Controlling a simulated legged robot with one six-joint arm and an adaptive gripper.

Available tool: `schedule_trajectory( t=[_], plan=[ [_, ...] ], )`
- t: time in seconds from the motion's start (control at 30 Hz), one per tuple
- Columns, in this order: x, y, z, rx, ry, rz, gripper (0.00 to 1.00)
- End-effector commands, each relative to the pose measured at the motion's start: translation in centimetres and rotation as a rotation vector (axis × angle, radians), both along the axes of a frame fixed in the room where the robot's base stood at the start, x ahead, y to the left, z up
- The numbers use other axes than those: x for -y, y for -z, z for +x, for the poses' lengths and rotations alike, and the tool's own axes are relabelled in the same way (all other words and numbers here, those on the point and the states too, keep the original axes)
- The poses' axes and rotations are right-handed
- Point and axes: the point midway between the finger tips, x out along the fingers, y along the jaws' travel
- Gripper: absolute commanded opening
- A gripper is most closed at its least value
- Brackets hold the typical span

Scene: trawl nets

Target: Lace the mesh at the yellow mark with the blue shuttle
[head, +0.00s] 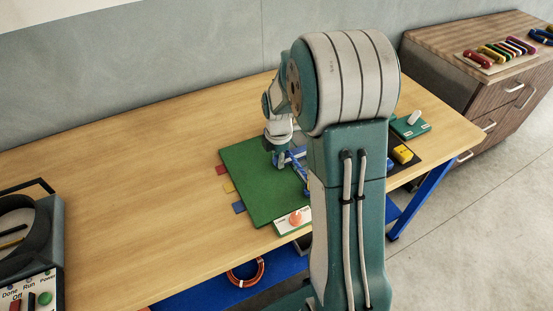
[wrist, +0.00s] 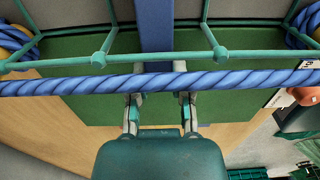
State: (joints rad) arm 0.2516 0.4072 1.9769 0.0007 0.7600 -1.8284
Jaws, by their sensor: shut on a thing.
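My gripper (wrist: 159,100) points into the mesh in the wrist view, its fingers passing behind a thick blue rope. It is shut on the blue shuttle (wrist: 156,30), a flat blue bar running up between the fingers and behind the green mesh (wrist: 98,60). In the head view my gripper (head: 279,161) is low over a green board (head: 255,185), with blue pieces beside it. A yellow tab (head: 229,187) lies at the board's left edge between a red and a blue tab. No yellow mark on the mesh can be made out. My arm hides the board's right part.
The blue rope (wrist: 60,86) spans the wrist view. A panel with an orange button (head: 295,218) stands at the board's front. A yellow block (head: 402,154) and a teal pad (head: 411,126) lie right. A control machine (head: 30,240) stands far left. The table's left middle is clear.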

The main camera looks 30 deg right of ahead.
Motion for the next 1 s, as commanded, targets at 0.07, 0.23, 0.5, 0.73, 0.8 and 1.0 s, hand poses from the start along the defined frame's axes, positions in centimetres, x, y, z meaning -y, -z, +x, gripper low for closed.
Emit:
schedule_trajectory(
  t=[0.07, 0.23, 0.5, 0.73, 0.8, 1.0],
  plan=[
    [0.0, 0.0, 0.0, 0.0, 0.0, 0.0, 0.0],
    [0.0, 0.0, 0.0, 0.0, 0.0, 0.0, 0.67],
    [0.0, 0.0, 0.0, 0.0, 0.0, 0.0, 0.67],
    [0.0, -2.2, 0.1, 0.005, 0.0, -0.001, 0.67],
    [0.0, -3.7, 0.2, 0.007, 0.0, -0.002, 0.67],
    [0.0, -7.9, 0.2, 0.005, 0.0, -0.002, 0.67]
  ],
)
